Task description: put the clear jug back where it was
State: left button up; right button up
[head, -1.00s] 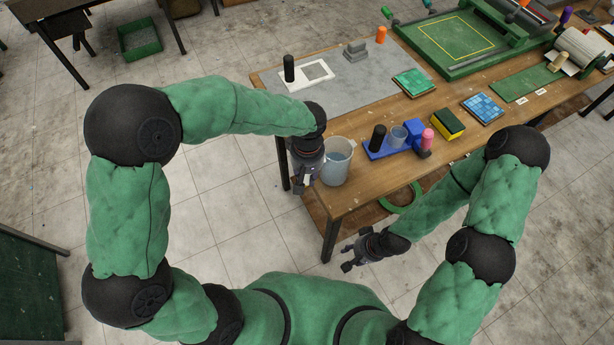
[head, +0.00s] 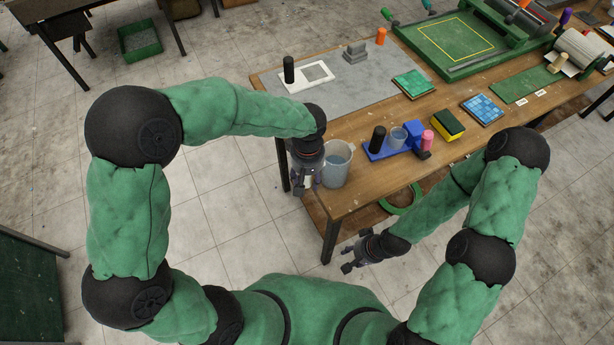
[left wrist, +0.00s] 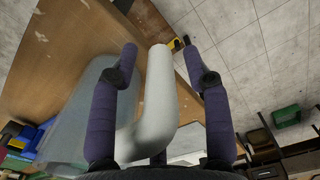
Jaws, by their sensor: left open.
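The clear jug (head: 338,168) stands upright at the near left edge of the wooden table, a greyish see-through vessel. In the left wrist view the jug (left wrist: 88,110) fills the left side, and its pale handle (left wrist: 158,85) lies between my left gripper's two purple fingers. My left gripper (head: 301,186) is at the jug's left side, its fingers apart on either side of the handle; they also show in the left wrist view (left wrist: 160,62). My right gripper (head: 346,258) hangs empty in front of the table, its fingers spread.
A blue holder (head: 378,153) with a black cylinder, a small clear cup and a pink piece stands right of the jug. A yellow-black sponge (head: 448,124), a green tile (head: 413,83) and a blue tile (head: 482,108) lie farther right. A grey mat (head: 340,92) lies behind.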

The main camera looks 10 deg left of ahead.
pick_arm(q)
notch_tip(320, 180, up, 11)
jog(key=shift+r+p, duration=0.2)
jog(key=shift+p, duration=0.85)
